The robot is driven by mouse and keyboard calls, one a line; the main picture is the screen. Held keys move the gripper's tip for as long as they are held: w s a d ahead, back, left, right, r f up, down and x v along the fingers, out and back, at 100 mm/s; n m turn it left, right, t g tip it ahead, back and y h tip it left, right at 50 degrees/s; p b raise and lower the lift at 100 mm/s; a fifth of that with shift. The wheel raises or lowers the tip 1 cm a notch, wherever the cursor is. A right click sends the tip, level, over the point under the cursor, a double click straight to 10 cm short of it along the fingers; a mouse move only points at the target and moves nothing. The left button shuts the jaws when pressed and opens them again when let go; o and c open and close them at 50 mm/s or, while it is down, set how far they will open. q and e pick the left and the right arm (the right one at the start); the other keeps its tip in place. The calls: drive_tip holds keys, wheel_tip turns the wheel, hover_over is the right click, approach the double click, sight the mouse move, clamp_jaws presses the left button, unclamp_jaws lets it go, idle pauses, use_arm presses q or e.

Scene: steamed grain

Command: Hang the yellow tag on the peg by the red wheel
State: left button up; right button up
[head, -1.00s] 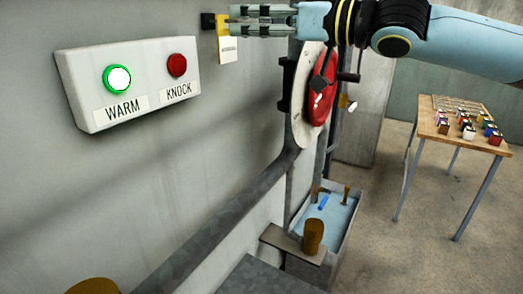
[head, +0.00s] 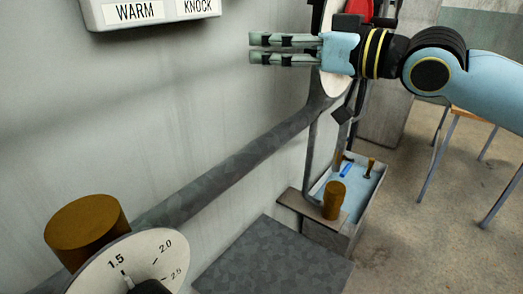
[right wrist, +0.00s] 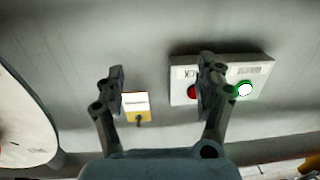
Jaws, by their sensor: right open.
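The yellow tag (right wrist: 137,104), with a white label face, shows in the right wrist view against the grey wall, at a small dark peg (right wrist: 139,122). It appears to hang there, clear of my fingers. The tag is outside the head view. My right gripper (head: 252,49) is open and empty in front of the wall; its spread fingers also show in the right wrist view (right wrist: 163,78). Part of the red wheel (head: 359,10) shows behind my right wrist at the top of the head view. My left gripper is not in view.
The button panel (head: 150,14) is on the wall at upper left. A thick grey pipe (head: 235,158) runs diagonally below my right gripper. A dial (head: 128,262) and brown cylinder (head: 86,230) stand at lower left.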

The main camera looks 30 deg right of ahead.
drive_tip(key=s+a+f+b, duration=0.2)
drive_tip(key=f+b, duration=0.2)
drive_tip(key=f, duration=0.3)
drive_tip(key=s+a+f+y+b, duration=0.1)
drive_tip(key=a+f+b, duration=0.2)
drive_tip(key=f, duration=0.4)
drive_tip(key=shift+s+a+n+b, duration=0.2)
drive_tip(key=shift+s+n+b, duration=0.15)
drive_tip(key=shift+b, duration=0.5)
